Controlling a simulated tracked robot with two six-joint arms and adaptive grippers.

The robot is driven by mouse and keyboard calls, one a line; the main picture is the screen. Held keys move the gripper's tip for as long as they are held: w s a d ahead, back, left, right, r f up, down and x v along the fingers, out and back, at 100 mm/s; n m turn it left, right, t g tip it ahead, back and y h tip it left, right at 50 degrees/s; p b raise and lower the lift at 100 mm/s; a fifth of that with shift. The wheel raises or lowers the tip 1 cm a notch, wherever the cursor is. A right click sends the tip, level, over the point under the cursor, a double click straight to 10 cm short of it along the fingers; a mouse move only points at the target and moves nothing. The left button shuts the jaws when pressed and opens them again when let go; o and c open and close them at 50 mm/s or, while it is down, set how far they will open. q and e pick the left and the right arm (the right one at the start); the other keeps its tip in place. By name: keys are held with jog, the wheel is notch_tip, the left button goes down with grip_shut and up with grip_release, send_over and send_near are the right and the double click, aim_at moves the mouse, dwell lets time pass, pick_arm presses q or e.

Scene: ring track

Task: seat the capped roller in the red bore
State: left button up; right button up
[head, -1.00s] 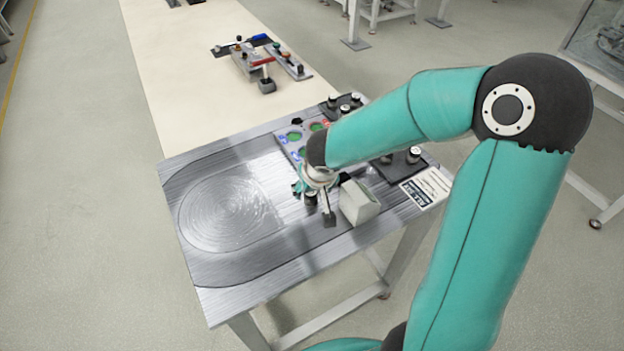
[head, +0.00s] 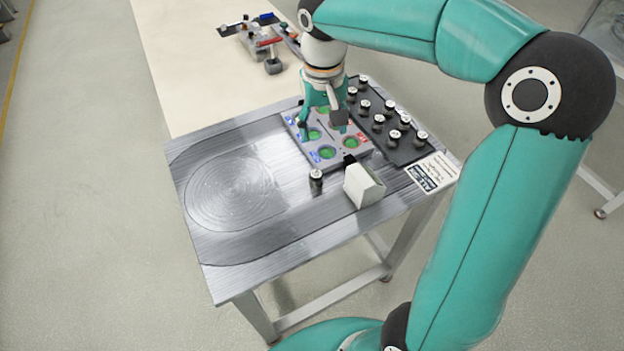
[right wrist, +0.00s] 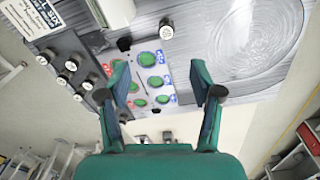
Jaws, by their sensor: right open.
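A capped roller (head: 316,181), dark with a pale top, stands upright on the metal table. It also shows in the right wrist view (right wrist: 166,30). The grey bore plate (head: 338,162) has several green-floored bores, with blue marks along its left side and red marks along its right. A red-marked bore (head: 351,142) shows near the plate's front right and looks empty. My right gripper (head: 322,124) is open and empty above the plate, behind the roller and apart from it. Its fingers (right wrist: 163,92) hide part of the plate. My left gripper is out of view.
A white block (head: 363,187) stands right of the roller. A black tray (head: 405,153) with several capped rollers lies right of the plate. A small black piece (head: 349,159) sits at the plate's front edge. The table's left side, with a round brushed patch (head: 230,197), is clear.

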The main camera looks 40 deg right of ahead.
jog(key=w, duration=0.3)
send_over(315, 173)
notch_tip(315, 173, down, 12)
jog(key=shift+a+r, duration=0.1)
jog(key=shift+r, duration=0.1)
notch_tip(315, 173, down, 5)
jog(key=shift+s+r+p, duration=0.1)
jog(key=shift+p, duration=0.6)
jog(key=shift+f, duration=0.55)
grip_shut()
